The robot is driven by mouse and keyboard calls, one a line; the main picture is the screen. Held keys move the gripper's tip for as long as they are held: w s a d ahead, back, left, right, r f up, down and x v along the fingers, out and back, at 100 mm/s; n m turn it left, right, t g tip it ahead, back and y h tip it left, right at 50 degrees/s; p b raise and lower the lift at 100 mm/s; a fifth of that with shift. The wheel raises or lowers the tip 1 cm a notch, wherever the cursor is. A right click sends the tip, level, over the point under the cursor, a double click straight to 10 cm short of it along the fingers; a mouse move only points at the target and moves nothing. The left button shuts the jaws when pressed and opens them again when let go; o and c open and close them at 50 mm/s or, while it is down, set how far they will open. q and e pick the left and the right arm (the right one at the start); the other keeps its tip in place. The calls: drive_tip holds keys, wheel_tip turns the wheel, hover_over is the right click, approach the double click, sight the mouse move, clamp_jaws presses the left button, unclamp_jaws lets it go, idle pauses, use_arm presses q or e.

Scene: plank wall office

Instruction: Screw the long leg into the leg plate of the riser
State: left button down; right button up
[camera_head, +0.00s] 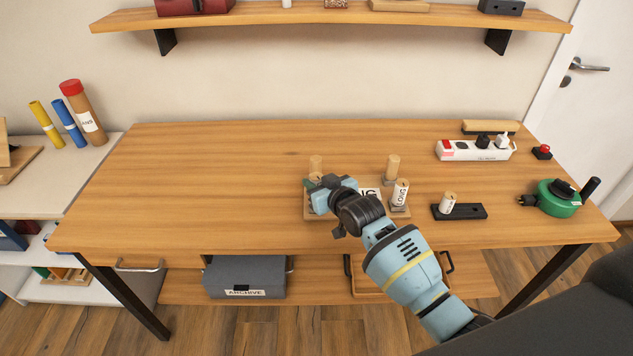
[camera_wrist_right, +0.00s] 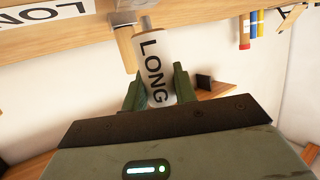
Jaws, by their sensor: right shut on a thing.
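The wooden riser (camera_head: 345,213) lies on the table with its legs pointing up; part of its printed label shows. Two plain wooden legs (camera_head: 392,168) (camera_head: 316,164) stand at its back, and a white-labelled leg (camera_head: 401,191) stands at its right front. My right gripper (camera_head: 317,186) is at the riser's left front, hiding that corner in the head view. In the right wrist view its green fingers (camera_wrist_right: 160,88) are shut on the long leg (camera_wrist_right: 154,66), labelled LONG. The leg's metal end (camera_wrist_right: 146,23) is at the riser's wood (camera_wrist_right: 200,25); how deep it sits is unclear. My left gripper is out of view.
Right of the riser, a black holder (camera_head: 471,211) carries a short white-labelled piece (camera_head: 448,202). A green reel (camera_head: 556,198), a power strip (camera_head: 470,151) and a red button (camera_head: 542,152) are farther right. The table's left half is clear.

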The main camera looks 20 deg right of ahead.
drive_tip(key=shift+f, duration=1.05)
idle(2.2)
drive_tip(key=o, duration=1)
drive_tip(key=shift+p+v, duration=0.4)
drive_tip(key=shift+v, duration=3.5)
drive_tip(key=shift+r, duration=0.1)
